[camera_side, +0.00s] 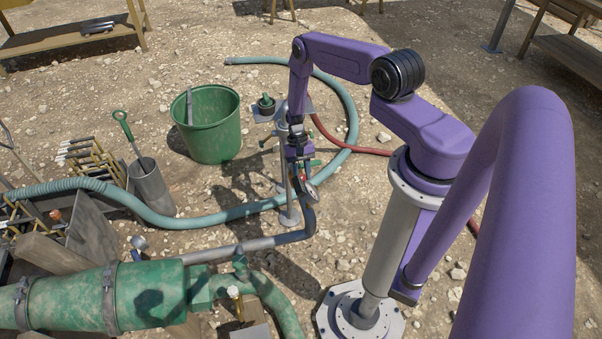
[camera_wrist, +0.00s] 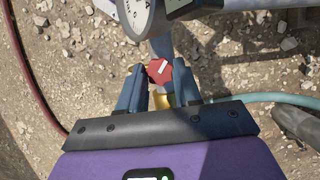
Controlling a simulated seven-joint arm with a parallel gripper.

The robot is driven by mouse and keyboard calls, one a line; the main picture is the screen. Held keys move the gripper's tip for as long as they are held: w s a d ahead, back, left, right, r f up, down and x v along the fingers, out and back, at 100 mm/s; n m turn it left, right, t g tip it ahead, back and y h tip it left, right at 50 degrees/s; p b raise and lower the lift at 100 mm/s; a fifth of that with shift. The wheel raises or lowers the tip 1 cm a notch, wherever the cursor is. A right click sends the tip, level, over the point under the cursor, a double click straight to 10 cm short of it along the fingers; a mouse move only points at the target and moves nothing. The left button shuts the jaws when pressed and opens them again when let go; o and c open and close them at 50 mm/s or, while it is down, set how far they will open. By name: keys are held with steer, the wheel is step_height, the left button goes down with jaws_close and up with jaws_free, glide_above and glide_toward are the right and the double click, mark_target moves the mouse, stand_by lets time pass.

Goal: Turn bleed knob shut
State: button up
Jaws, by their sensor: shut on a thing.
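The bleed knob (camera_wrist: 160,72) is red and faceted with a pale bar across its face, seen in the wrist view. A brass-coloured fitting (camera_wrist: 163,100) shows just beneath it. My gripper (camera_wrist: 158,78) has its two blue fingers on either side of the knob, shut on it. A round white-faced gauge (camera_wrist: 135,15) sits just beyond the knob, cut off by the frame's top edge.
A grey pipe (camera_side: 240,248) runs from the gauge to a green tank (camera_side: 150,297). A green bucket (camera_side: 213,125), a teal hose (camera_side: 340,95) and a red hose (camera_side: 345,145) lie nearby.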

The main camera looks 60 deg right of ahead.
steer(key=m+t, duration=0.1)
steer(key=m, duration=0.2)
steer(key=m+t+y, duration=0.1)
steer(key=m, duration=0.1)
steer(key=shift+s+d+m, duration=0.15)
steer(key=shift+m, duration=0.25)
steer(key=shift+s+m+t, duration=0.15)
steer(key=shift+m+t, duration=0.75)
steer(key=shift+m, duration=1.4)
steer(key=o, duration=1)
steer(key=shift+o, duration=0.2)
